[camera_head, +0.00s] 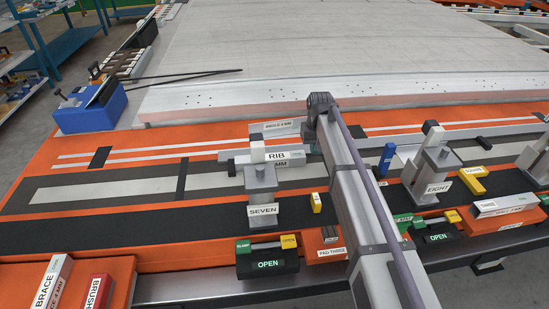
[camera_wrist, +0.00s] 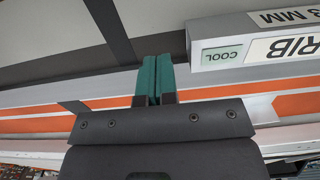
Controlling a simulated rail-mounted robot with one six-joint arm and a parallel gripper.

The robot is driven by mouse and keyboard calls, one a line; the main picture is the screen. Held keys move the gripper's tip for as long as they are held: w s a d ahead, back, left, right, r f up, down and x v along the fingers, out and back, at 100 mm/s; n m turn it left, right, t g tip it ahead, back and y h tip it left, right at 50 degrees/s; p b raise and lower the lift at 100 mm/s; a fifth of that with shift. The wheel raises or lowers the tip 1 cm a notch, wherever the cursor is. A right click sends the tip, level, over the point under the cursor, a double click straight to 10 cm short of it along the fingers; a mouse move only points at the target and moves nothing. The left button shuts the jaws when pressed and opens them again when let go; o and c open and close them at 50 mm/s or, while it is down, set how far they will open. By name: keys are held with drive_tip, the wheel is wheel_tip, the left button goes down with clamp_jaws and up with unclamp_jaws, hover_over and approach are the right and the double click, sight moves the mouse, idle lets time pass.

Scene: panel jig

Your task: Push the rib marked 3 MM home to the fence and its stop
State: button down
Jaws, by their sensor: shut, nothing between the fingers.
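The rib (camera_wrist: 222,60) is a pale grey bar at the upper right of the wrist view, with a COOL tag and a label reading RIB and 3 MM. In the head view a bar marked RIB (camera_head: 277,156) lies behind the post marked SEVEN; its number is not readable there. My gripper (camera_wrist: 157,68) shows teal fingertips, shut together and empty, left of the rib's end in the wrist view with a small gap in the picture. I cannot tell its depth relative to the rib. In the head view my arm hides the gripper. I cannot single out the fence or stop.
The post SEVEN (camera_head: 262,183) and the post EIGHT (camera_head: 430,165) stand on the orange bench. A blue block (camera_head: 92,106) sits at the far left. A large pale panel (camera_head: 300,45) fills the back. Black OPEN boxes (camera_head: 268,263) line the front.

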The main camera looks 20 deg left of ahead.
wheel_tip(320, 180, up, 6)
drive_tip(key=p, duration=0.5)
drive_tip(key=shift+r, duration=0.15)
